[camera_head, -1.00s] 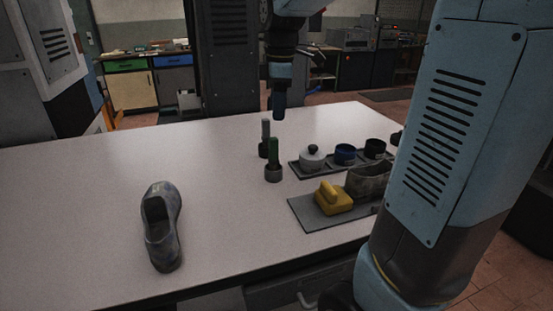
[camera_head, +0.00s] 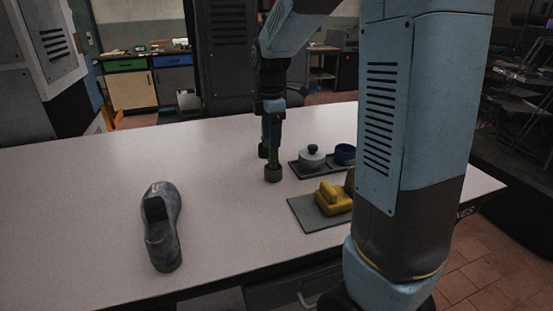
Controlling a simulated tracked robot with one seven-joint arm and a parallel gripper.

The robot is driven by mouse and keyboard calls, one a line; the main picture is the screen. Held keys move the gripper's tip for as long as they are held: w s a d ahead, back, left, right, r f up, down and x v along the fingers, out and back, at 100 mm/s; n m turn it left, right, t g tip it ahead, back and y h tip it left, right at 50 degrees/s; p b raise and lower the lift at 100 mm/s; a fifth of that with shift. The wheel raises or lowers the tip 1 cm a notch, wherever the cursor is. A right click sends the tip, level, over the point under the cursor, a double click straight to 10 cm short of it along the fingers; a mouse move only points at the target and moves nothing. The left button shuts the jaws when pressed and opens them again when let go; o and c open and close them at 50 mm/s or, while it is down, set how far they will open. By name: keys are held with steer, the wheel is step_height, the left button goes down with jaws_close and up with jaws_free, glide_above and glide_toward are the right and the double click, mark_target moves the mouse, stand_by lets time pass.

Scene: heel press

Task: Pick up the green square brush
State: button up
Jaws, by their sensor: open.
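The green square brush stands upright on the white table, its dark grey base (camera_head: 273,174) showing and its green handle mostly hidden by my gripper. My gripper (camera_head: 273,138) points down over the handle, its open fingers level with it in the picture. I cannot tell whether the handle is between the fingers or behind them, or whether they touch it. A second upright brush (camera_head: 262,151) stands just behind and to the left, mostly hidden by my gripper.
A dark tray (camera_head: 297,170) with a white lidded pot (camera_head: 311,158) and a blue pot (camera_head: 345,154) lies to the right. A yellow brush (camera_head: 332,198) sits on a grey mat (camera_head: 305,215). A shoe (camera_head: 161,228) stands at left.

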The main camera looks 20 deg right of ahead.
mark_target(273, 158)
steer(key=shift+d+f, duration=0.15)
steer(key=shift+f, duration=1.2)
steer(key=shift+d+f, duration=0.1)
steer(key=shift+f, duration=1.2)
steer(key=c, duration=1.1)
